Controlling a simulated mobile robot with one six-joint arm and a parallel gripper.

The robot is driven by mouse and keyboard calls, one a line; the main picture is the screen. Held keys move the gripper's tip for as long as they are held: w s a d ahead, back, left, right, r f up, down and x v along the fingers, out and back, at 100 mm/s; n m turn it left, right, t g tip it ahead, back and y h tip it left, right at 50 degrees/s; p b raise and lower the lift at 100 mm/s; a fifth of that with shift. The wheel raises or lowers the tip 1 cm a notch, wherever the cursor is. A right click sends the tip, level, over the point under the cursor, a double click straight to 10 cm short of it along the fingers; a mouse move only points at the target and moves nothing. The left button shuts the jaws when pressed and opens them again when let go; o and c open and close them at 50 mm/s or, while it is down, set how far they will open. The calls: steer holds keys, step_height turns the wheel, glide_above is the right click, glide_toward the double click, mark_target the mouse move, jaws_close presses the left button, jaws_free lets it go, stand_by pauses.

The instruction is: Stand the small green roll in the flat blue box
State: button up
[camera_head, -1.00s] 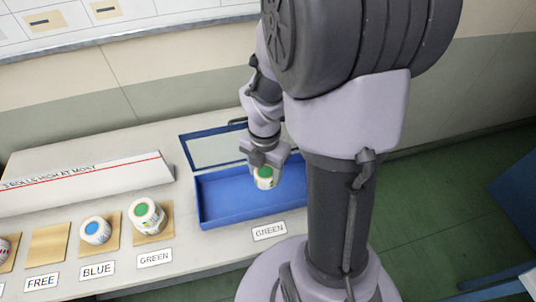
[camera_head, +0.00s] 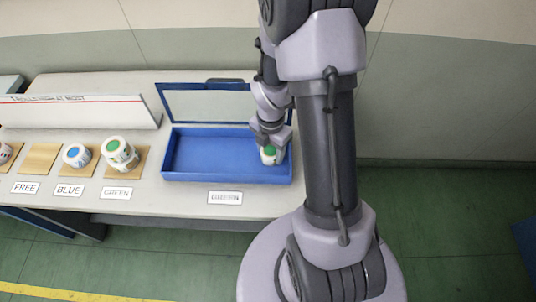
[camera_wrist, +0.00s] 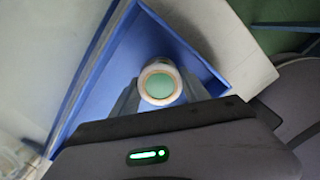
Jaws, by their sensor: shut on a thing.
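The small green roll (camera_head: 269,154) is a white roll with a green top, upright between the fingers of my gripper (camera_head: 270,146). In the wrist view the green roll (camera_wrist: 159,83) shows its round end, with the jaws shut on its sides. The flat blue box (camera_head: 205,152) stands on the bench with its clear-paned lid raised at the back. My gripper and the roll are over the right end of the box. I cannot tell whether the roll touches the box floor.
A larger green-topped roll (camera_head: 118,152) and a blue-topped roll (camera_head: 76,155) stand on wooden pads at the left. An empty wooden pad (camera_head: 40,158) lies further left. A "GREEN" label (camera_head: 225,197) lies in front of the box. The box's left part is empty.

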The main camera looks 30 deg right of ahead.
steer(key=shift+f, duration=0.35)
steer(key=shift+f, duration=0.15)
steer(key=o, duration=1.4)
steer(key=shift+c, duration=0.2)
step_height(320, 180, up, 12)
steer(key=p, duration=0.6)
step_height(320, 180, up, 11)
steer(key=m+t, duration=0.2)
steer(key=m, duration=0.7)
glide_above(271, 150)
steer(key=a, duration=0.6)
steer(key=s+a+r+m+t+y, duration=0.2)
steer(key=s+a+r+m, duration=0.7)
steer(key=m, duration=0.8)
step_height(271, 150, up, 2)
steer(key=shift+s+a+r+t, duration=0.1)
steer(key=shift+s+a+t, duration=0.15)
steer(key=shift+s+t, duration=0.8)
